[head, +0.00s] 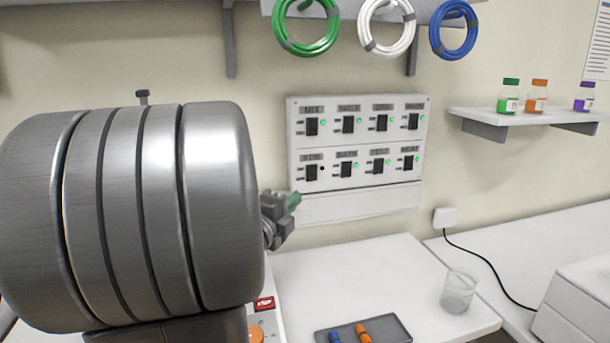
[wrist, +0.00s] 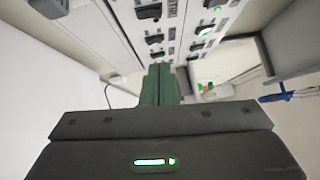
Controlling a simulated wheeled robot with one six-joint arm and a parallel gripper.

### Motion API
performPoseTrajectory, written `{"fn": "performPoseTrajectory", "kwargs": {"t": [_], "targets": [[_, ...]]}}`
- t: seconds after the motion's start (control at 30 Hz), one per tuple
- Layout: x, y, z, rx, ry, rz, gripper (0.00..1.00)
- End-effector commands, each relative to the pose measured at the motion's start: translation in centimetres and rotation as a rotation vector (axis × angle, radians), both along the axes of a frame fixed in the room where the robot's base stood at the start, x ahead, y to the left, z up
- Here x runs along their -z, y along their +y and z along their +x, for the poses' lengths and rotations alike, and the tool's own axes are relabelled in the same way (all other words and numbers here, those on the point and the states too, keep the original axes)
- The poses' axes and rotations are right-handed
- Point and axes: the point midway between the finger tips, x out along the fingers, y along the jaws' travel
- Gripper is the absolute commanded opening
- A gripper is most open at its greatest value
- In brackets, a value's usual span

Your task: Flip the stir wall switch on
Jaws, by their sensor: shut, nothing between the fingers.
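The wall switch panel (head: 357,150) carries two rows of labelled black switches. The stir switch (head: 311,172) is at the left end of the lower row, and the small lamp beside it is dark. I cannot make out which way its rocker is tipped. My gripper (head: 293,201) is just below and left of the stir switch in the head view, its green fingers closed together and empty. In the wrist view the gripper (wrist: 160,84) points along the panel (wrist: 178,30), with switches above the fingertips. I cannot tell which of those is stir, or whether the fingers touch the panel.
The other switches show green lamps. A white counter (head: 345,270) lies below, with a dark tray (head: 390,330) and a glass beaker (head: 458,291). A shelf (head: 535,117) with small bottles is at right. Coloured tubing coils (head: 388,45) hang above the panel.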

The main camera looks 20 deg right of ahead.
Motion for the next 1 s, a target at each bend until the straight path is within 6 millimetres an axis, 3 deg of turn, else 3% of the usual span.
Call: {"fn": "performPoseTrajectory", "kwargs": {"t": [0.27,0.67,0.8,1.0], "targets": [[-0.2,-1.5,1.2,0.002,0.003,-0.001,0.00],[-1.0,-7.7,6.7,0.001,0.004,-0.002,0.00],[-1.3,-7.6,8.7,-0.003,0.003,0.000,0.00],[-1.4,-7.7,10.3,-0.003,0.001,-0.001,0.00]]}}
